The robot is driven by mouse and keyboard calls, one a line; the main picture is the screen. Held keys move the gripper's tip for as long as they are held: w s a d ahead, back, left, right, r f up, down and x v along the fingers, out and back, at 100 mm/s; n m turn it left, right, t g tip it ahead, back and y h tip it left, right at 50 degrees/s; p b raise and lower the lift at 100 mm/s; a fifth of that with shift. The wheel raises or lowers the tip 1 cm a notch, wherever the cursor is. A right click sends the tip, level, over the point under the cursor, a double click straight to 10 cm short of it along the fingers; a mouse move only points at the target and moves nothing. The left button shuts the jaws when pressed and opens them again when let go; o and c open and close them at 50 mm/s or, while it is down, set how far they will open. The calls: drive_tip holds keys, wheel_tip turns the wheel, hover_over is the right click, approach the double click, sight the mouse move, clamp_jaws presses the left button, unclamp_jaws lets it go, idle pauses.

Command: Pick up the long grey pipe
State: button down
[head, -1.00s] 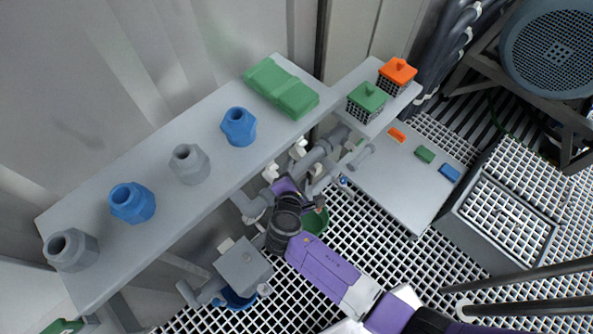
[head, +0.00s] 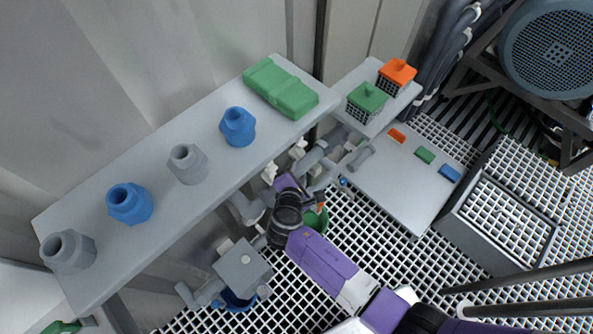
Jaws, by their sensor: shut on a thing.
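The long grey pipe (head: 312,157) shows in the head view below the right end of the long shelf, among other grey fittings. A further grey length (head: 247,208) shows to the lower left, and I cannot tell whether it is the same pipe. My gripper (head: 289,182) is at the pipe, behind my black wrist joint, and is shut on it. The fingertips and the grip point are mostly hidden by my own arm and the fittings.
The long grey shelf (head: 165,170) overhangs the work area, bearing blue and grey fittings and a green case (head: 280,88). A grey box (head: 243,265) is at lower left.

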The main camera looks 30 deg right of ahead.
sight(297, 170)
wheel_tip(297, 170, up, 10)
drive_tip(key=p, duration=0.3)
drive_tip(key=shift+s, duration=0.1)
